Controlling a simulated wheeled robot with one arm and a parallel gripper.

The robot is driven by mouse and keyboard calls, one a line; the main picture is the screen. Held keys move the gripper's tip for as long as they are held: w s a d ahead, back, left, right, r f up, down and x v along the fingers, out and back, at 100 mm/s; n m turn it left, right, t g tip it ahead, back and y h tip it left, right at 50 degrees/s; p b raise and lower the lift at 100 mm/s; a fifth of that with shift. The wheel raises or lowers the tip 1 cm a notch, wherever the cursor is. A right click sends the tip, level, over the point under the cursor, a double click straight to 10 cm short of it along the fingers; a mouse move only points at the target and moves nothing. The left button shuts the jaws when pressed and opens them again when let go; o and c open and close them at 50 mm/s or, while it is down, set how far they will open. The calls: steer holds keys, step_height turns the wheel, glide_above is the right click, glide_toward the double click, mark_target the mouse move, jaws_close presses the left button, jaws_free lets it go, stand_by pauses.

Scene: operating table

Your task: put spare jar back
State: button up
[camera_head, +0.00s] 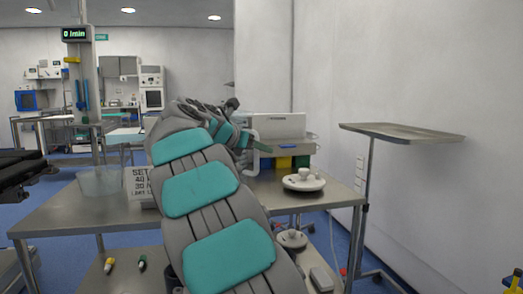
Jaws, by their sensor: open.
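My arm crosses the middle of the view, and its wrist bends to the right over the steel table (75,212). My gripper (258,148) is at the end of it, small and partly covered by the wrist; it is open, and I see nothing held in it. A white round dish-like item (304,184) with a small white knob or jar on top stands on the table, right of and nearer than the gripper, apart from it. A similar white round item (292,239) is on the lower shelf. I cannot tell which thing is the spare jar.
A clear bin (100,182) and a printed sign (139,184) stand on the table's left. A white case (281,126) and coloured bins (284,162) are behind the gripper. Yellow (109,265) and green (142,262) small bottles lie below. A tray stand (402,134) is right.

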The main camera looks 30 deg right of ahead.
steer(key=v, duration=1)
steer(key=shift+a, duration=0.15)
steer(key=shift+r, duration=0.1)
steer(key=s+f+m+g+y, duration=0.5)
steer(key=s+f+m, duration=0.6)
steer(key=s+f, duration=0.85)
steer(key=s+a+f+m+g+y, duration=0.1)
steer(key=s+a+f+m+y, duration=0.2)
steer(key=s+a+f+m, duration=0.2)
steer(key=s+a+f+m+g+y, duration=0.1)
steer(key=s+a+f+m+y, duration=0.3)
steer(key=s+a+f, duration=0.6)
steer(key=s+f+m, duration=0.2)
steer(key=s+f, duration=0.3)
steer(key=s, duration=0.2)
steer(key=shift+a+y, duration=0.3)
steer(key=shift+a, duration=0.05)
